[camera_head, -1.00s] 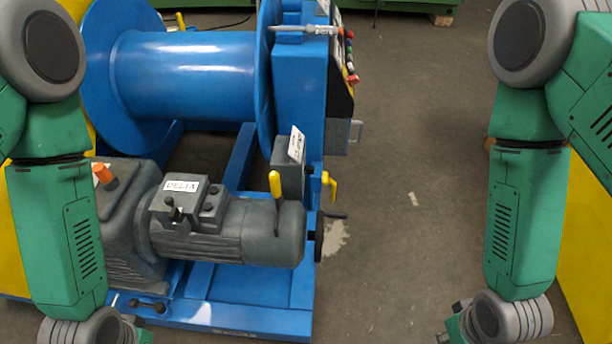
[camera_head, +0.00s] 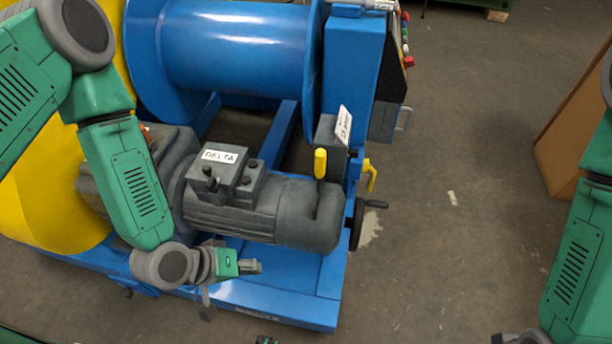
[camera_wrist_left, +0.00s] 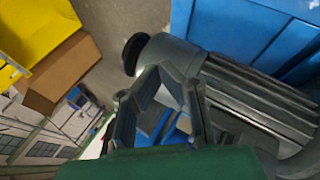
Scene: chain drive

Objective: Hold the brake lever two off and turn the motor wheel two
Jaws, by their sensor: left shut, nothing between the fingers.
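The grey motor (camera_head: 305,215) labelled DELTA lies on the blue machine frame. A yellow-handled lever (camera_head: 320,165) stands upright near its right end; a second yellow lever (camera_head: 369,175) sits behind it, to the right. I cannot tell which is brake lever two. A dark wheel with a crank handle (camera_head: 357,222) is at the motor's right end; it shows as a dark disc in the left wrist view (camera_wrist_left: 133,53). My left gripper (camera_head: 252,267) is shut and empty, in front of and below the motor in the picture.
A blue drum (camera_head: 235,50) stands behind the motor. A blue upright with a control panel (camera_head: 405,45) is right of the drum. A brown box-like object (camera_head: 575,130) stands at the far right.

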